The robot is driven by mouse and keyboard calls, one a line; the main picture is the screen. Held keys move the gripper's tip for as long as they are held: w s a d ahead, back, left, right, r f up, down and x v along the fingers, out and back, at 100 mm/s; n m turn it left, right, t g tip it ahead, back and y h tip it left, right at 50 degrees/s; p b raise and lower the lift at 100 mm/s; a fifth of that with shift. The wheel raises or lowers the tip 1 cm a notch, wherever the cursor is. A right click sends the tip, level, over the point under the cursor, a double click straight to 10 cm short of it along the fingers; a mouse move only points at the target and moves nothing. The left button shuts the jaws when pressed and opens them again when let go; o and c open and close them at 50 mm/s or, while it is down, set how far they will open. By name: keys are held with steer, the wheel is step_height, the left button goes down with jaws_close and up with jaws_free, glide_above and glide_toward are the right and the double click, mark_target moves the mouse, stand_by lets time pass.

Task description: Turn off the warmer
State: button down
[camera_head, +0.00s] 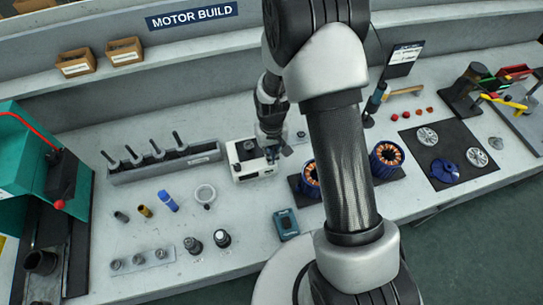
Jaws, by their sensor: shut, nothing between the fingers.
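The warmer looks to be the small white box (243,172) with a dark top, standing on the bench right of the grey rack. A dark round part shows on its top. My gripper (274,155) is at the right side of this box, fingers pointing down. It is shut and holds nothing. It overlaps the box's right edge in the picture, and I cannot tell whether it touches it. Any switch or lamp on the box is too small to make out.
The grey rack (140,174) with upright rods stands left of the box. Copper-wound motor parts (386,155) stand to the right, partly behind my arm. A blue-faced meter (287,223) lies in front. A teal press (35,150) stands far left. Bench between small parts is clear.

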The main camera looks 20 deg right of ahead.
step_height(320, 180, up, 10)
steer(key=p, duration=0.1)
steer(key=shift+r, duration=0.25)
stand_by(0.4)
steer(key=s+r+t+b, duration=0.25)
steer(key=s+r, duration=0.65)
steer(key=r, duration=0.6)
steer(key=s+r+t+b, duration=0.2)
steer(key=s+b, duration=0.1)
steer(key=s, duration=1)
steer(key=shift+s+d+r, duration=0.15)
steer(key=shift+r, duration=0.2)
